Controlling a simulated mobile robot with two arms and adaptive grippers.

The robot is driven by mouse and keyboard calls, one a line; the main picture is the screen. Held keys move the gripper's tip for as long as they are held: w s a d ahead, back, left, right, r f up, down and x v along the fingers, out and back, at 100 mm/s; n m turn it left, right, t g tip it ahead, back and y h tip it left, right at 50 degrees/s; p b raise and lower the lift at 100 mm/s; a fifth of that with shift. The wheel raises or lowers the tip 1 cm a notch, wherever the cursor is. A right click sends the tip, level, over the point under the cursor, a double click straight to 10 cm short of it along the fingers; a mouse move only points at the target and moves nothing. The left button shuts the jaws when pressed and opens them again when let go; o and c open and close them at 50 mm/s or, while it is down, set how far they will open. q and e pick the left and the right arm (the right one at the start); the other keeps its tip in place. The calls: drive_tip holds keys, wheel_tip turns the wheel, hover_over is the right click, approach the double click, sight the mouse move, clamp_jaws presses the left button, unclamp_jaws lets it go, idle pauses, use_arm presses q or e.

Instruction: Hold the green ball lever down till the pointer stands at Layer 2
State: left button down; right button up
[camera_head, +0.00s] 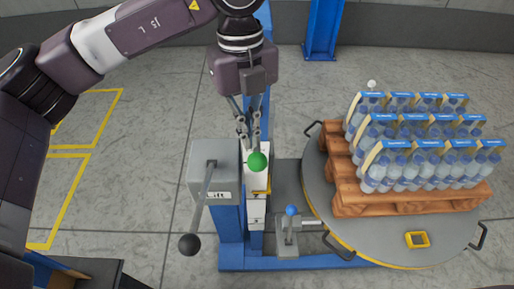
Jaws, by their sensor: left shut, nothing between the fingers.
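The green ball (257,161) of the lever shows at the middle of the camera_head view, in front of a white plate on the blue column. My left gripper (249,143) comes down from above with its fingers shut and empty. Its fingertips are just above and left of the green ball; I cannot tell whether they touch it. The white plate (256,208) below the ball carries small marks and a yellow edge. I cannot read a pointer or the layer names on it. My right gripper is not in view.
A grey box marked Lift (213,172) with a black ball lever (190,244) stands left of the column. A blue ball lever (291,211) is to the right. A round turntable (375,240) bears a wooden pallet (420,204) with packs of bottles (425,165).

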use_arm(q)
wheel_tip(320, 180, up, 12)
drive_tip(key=w, duration=0.1)
drive_tip(key=shift+a, duration=0.25)
drive_tip(key=shift+w, duration=0.1)
idle(0.4)
